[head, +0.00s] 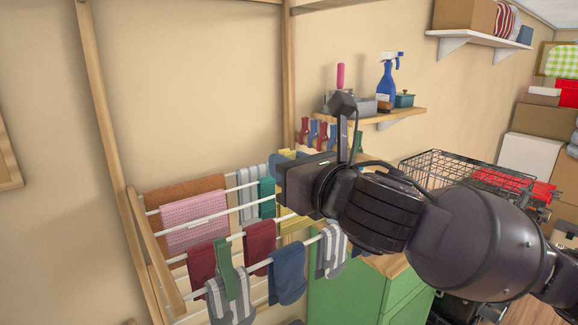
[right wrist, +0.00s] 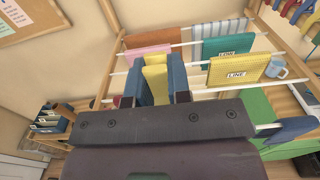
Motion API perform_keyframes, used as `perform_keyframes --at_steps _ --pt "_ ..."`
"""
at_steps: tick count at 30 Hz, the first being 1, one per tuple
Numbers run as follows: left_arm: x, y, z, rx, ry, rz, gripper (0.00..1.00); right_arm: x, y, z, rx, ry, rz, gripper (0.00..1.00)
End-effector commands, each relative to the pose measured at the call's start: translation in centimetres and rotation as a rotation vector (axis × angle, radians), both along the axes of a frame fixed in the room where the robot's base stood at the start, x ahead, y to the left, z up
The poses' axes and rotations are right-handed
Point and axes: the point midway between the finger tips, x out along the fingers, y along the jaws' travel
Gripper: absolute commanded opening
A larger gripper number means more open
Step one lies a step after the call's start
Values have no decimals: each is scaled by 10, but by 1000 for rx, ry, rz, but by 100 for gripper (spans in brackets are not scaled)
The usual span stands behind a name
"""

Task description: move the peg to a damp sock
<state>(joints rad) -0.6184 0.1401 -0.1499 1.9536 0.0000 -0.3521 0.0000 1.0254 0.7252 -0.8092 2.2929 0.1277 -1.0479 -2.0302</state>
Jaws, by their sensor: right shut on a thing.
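My right gripper (head: 298,185) reaches over the drying rack from the right; its fingertips are hidden in the head view. In the right wrist view its two blue-grey fingers (right wrist: 155,85) are shut on a yellow thing (right wrist: 155,78). I cannot tell whether this is the peg. Several socks hang on the rack's front rods: dark red (head: 259,243), green (head: 227,268), blue (head: 288,274) and grey-white striped (head: 331,250). I cannot tell which are damp. My left gripper is not in view.
A pink towel (head: 193,222) and a brown one (head: 185,190) hang on the rack (head: 152,255). A wall shelf (head: 385,118) with a blue spray bottle (head: 387,80) stands behind. A green cabinet (head: 350,295) is beside the rack. A wire basket (head: 455,172) is at the right.

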Motion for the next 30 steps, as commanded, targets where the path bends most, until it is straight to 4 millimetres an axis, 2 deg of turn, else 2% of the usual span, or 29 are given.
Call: perform_keyframes --at_steps 8,30 --pt "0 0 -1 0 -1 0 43 0 0 -2 1 -1 0 0" --pt "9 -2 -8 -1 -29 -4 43 0 0 -32 0 0 -1 0"
